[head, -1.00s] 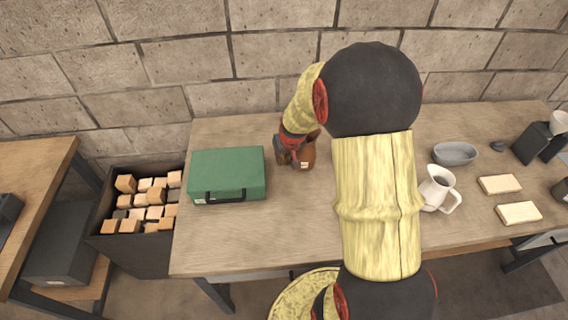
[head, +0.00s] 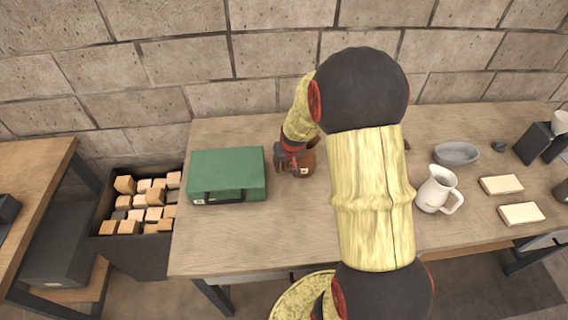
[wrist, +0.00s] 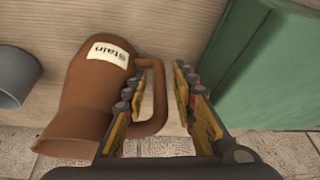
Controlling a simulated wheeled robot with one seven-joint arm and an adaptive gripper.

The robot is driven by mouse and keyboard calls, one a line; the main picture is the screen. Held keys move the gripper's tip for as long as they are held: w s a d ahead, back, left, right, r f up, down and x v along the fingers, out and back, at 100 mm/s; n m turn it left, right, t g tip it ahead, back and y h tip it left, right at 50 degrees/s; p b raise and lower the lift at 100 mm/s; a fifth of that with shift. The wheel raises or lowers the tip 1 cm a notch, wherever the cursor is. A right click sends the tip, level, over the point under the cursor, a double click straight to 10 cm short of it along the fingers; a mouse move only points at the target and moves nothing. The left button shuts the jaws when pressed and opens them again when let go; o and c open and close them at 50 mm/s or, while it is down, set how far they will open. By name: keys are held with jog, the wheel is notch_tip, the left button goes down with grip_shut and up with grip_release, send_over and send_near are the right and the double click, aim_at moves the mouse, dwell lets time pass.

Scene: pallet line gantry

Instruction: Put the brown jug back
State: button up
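The brown jug (head: 309,160) stands on the table to the right of the green case, partly hidden by my gripper and arm in the head view. In the wrist view the jug (wrist: 95,95) shows a white label reading "Stain" and a loop handle on its right. My gripper (wrist: 158,95) is open, with its fingers apart on either side of the handle's outer bar. The left finger overlaps the handle's opening; I cannot tell whether either finger touches the handle. In the head view my gripper (head: 288,164) is at the jug's left side.
A green case (head: 228,175) lies close on the left. To the right are a white pitcher (head: 437,190), a grey bowl (head: 456,154) and pale blocks (head: 501,185). A grey vessel (wrist: 14,77) is beside the jug in the wrist view. The table's front left is clear.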

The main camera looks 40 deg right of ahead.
jog(key=shift+r, duration=0.1)
jog(key=shift+r, duration=0.3)
jog(key=p+v, duration=0.2)
jog(key=v, duration=0.9)
jog(key=s+a+r+n, duration=0.1)
jog(key=s+a+r, duration=0.2)
jog(key=a+r, duration=0.4)
jog(key=s+a+r+n, duration=0.1)
jog(key=s+a+r, duration=0.2)
jog(key=a+r, duration=0.3)
jog(key=s+a+r+n, duration=0.1)
jog(key=s+a+r, duration=0.1)
jog(key=s+a, duration=0.2)
jog(key=s+a+r+n+t+y, duration=0.1)
jog(key=s+a+r, duration=0.2)
jog(key=s, duration=0.5)
jog(key=shift+s+a+r+y, duration=0.3)
jog(key=shift+a, duration=0.5)
